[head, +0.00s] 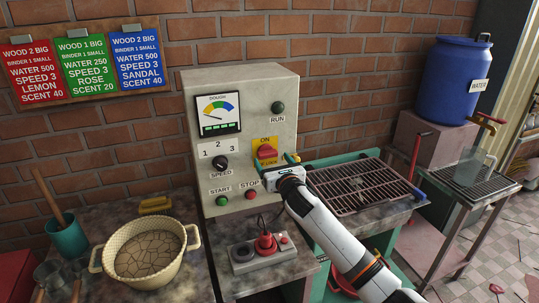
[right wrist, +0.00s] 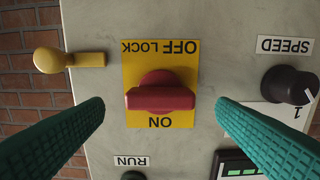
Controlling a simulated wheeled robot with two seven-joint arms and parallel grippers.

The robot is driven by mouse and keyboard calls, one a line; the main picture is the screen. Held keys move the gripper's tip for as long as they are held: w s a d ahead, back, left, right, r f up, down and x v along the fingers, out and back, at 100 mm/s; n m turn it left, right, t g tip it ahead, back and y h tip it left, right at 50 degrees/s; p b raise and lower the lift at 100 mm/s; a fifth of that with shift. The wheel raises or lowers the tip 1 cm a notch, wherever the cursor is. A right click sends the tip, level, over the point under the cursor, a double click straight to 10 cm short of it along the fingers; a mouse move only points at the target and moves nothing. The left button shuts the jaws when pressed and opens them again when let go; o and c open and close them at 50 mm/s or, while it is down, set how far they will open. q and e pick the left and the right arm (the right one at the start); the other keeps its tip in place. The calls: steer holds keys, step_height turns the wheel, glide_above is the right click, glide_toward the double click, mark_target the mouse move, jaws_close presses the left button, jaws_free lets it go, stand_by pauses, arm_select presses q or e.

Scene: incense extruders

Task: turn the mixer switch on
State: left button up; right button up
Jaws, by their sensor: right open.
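The mixer switch is a red rotary knob (head: 266,152) on a yellow plate (head: 264,142) on the front of the grey control box (head: 243,88). The plate reads ON at the top and OFF LOCK at the bottom. In the right wrist view the box appears upside down, and the red knob (right wrist: 160,97) has its bar lying crosswise. My right gripper (head: 278,163) is in front of the plate. Its teal fingers are open, one on each side of the knob, apart from it. Nothing is between them but the knob behind. My left gripper is not in view.
A brass-coloured lever (right wrist: 60,60) projects beside the plate. The speed dial (head: 220,163), start button (head: 222,200), stop button (head: 251,194) and dark green run lamp (head: 278,107) surround the switch. A pendant with a red button (head: 265,244) lies below. A basin (head: 148,253) stands left.

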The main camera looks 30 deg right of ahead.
mark_target(269, 156)
steer(key=shift+x, duration=1.65)
steer(key=c, duration=1)
